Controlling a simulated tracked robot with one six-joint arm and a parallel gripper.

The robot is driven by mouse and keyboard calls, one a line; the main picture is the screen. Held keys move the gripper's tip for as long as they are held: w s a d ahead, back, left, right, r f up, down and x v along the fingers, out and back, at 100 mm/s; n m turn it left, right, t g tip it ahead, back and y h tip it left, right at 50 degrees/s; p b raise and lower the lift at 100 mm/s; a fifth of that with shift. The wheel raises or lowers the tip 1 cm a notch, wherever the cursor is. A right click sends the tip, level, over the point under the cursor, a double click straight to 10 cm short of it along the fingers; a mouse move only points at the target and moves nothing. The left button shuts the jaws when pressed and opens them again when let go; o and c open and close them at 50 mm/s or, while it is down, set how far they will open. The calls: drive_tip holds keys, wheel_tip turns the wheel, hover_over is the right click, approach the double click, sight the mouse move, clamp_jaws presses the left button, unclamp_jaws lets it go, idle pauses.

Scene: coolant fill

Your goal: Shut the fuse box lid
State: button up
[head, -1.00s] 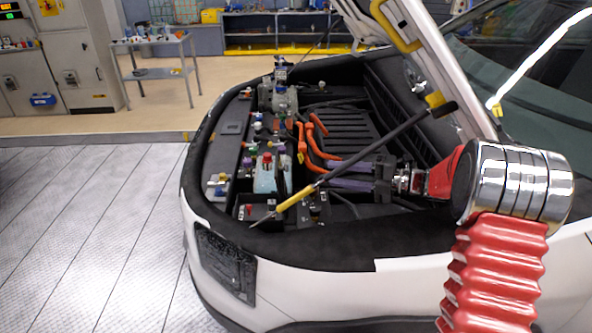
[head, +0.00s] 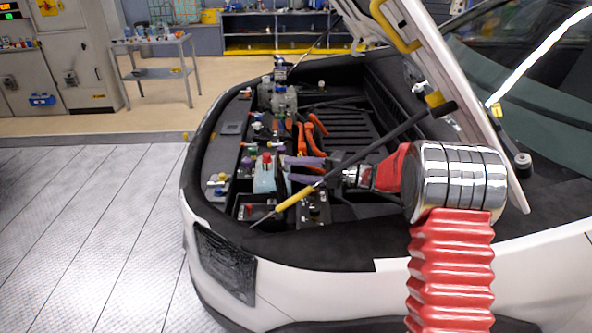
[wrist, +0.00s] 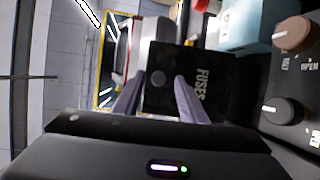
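A black panel lettered FUSES (wrist: 160,62), with a round dark knob on it, fills the middle of the wrist view; I take it to be the fuse box lid. My gripper (wrist: 157,85) is open, its two purple fingers apart in front of the lid's near part. In the head view my gripper (head: 289,168) reaches left into the engine bay, fingers apart, close to the pale blue tank (head: 264,180). I cannot make out the lid clearly there.
A grey-and-yellow prop rod (head: 390,135) slants across the bay in front of my gripper. The raised hood (head: 468,110) stands to the right. Orange cables (head: 312,130) lie behind the fingers. In the wrist view a brown knob (wrist: 293,33) and a dark knob (wrist: 283,110) sit right of the lid.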

drive_tip(key=shift+a, duration=0.15)
drive_tip(key=c, duration=0.9)
drive_tip(key=shift+f, duration=0.1)
clamp_jaws()
